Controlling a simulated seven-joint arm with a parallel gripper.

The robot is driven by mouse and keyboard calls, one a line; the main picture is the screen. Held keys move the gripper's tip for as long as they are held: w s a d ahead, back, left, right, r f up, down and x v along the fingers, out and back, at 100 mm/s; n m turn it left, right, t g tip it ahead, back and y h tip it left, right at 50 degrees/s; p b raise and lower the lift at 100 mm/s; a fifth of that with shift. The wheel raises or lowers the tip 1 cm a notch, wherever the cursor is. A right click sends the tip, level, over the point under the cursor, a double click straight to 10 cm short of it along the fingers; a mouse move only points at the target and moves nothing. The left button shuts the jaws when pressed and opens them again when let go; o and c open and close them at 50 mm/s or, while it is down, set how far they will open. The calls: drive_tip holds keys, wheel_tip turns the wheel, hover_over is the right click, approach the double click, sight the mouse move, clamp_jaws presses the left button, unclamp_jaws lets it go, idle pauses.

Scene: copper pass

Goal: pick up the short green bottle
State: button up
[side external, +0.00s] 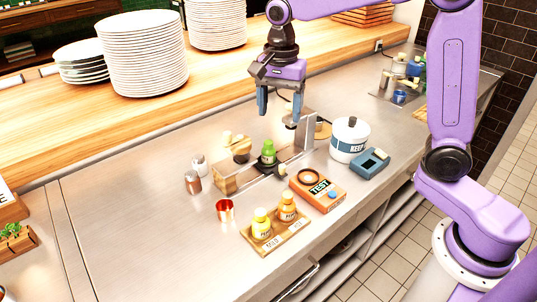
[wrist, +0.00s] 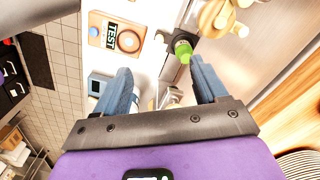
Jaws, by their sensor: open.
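The short green bottle (side external: 268,153) stands upright on a dark base behind the orange test box. In the wrist view the green bottle (wrist: 183,50) shows at top centre, close to the right finger's tip. My gripper (side external: 279,113) is open and empty, pointing down, above and slightly right of the bottle in the side view. In the wrist view my gripper (wrist: 160,70) has its two blue-grey fingers spread wide apart. There is a clear gap in height between the fingertips and the bottle in the side view.
The orange test box (side external: 319,190), a blue-grey device (side external: 372,162) and a white pot (side external: 349,139) stand to the right.

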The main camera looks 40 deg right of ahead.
sight(269, 141)
drive_tip(key=w+d+m, duration=0.3)
drive_tip(key=w+m, duration=0.4)
drive_tip(key=m, duration=0.1)
wheel_tip(269, 141, down, 11)
drive_tip(key=shift+s+f, duration=0.15)
drive_tip(key=shift+a+f, duration=0.15)
drive_tip(key=shift+f, duration=2.7)
drive_tip(key=c, duration=1)
drive_tip(key=shift+r, duration=0.2)
